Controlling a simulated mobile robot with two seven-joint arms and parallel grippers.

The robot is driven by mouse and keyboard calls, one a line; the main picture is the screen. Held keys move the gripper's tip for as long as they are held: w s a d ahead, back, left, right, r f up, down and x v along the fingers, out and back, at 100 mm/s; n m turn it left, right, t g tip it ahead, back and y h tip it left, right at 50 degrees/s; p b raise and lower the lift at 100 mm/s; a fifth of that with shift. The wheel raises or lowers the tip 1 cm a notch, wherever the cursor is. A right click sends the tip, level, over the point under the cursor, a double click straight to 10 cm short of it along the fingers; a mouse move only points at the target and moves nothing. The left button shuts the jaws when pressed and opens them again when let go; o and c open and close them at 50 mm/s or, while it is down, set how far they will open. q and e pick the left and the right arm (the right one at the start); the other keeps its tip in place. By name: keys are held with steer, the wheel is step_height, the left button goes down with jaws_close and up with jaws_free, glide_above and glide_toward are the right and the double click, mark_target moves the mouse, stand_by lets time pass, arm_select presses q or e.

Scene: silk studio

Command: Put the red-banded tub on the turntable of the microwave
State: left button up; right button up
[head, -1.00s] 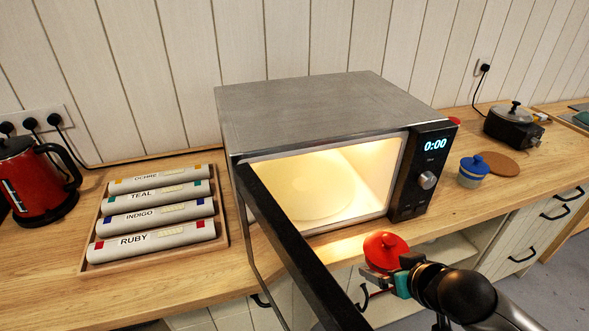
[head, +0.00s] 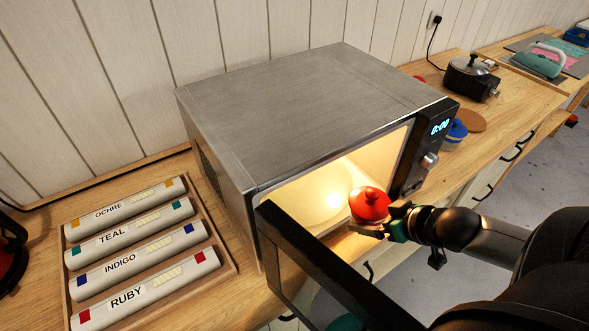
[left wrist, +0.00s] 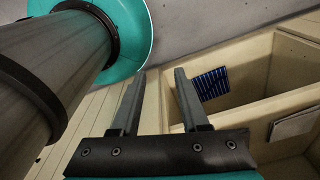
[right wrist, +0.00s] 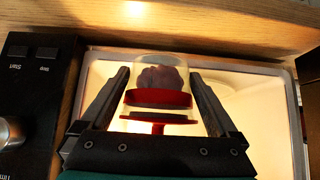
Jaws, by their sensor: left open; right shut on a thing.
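The red-banded tub (head: 368,207) is at the mouth of the microwave (head: 290,105), its red lid uppermost in the head view. In the right wrist view the tub (right wrist: 160,98) is clear-walled with a red band and dark contents. My right gripper (head: 392,220) is shut on it, with one finger on each side (right wrist: 160,100). The microwave door (head: 320,265) stands open and the inside is lit. The pale turntable (head: 312,205) shows behind and left of the tub. My left gripper (left wrist: 155,95) is open and empty, away from the microwave.
A wooden tray (head: 232,262) of labelled rolls lies left of the microwave. The open door juts out between that tray and my right arm. A blue-lidded tub (head: 455,132) and a pot on a burner (head: 470,78) stand to the right. Open compartments (left wrist: 240,95) show near my left gripper.

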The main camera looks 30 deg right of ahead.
steer(key=w+b, duration=0.1)
steer(key=w, duration=0.2)
steer(key=shift+w, duration=0.35)
steer(key=b, duration=0.2)
glide_toward(323, 180)
steer(key=x, duration=0.4)
steer(key=shift+s+d+f, duration=0.1)
steer(key=shift+s+f, duration=0.1)
steer(key=shift+f, duration=0.1)
steer(key=shift+w, duration=2.25)
arm_select(q)
steer(key=f, duration=0.2)
steer(key=s+f, duration=0.1)
steer(key=shift+d+f, duration=0.2)
steer(key=shift+d, duration=0.05)
arm_select(e)
steer(key=shift+a+f, duration=0.1)
steer(key=shift+a, duration=0.15)
steer(key=shift+f, duration=0.1)
steer(key=o, duration=0.9)
steer(key=shift+f, duration=0.1)
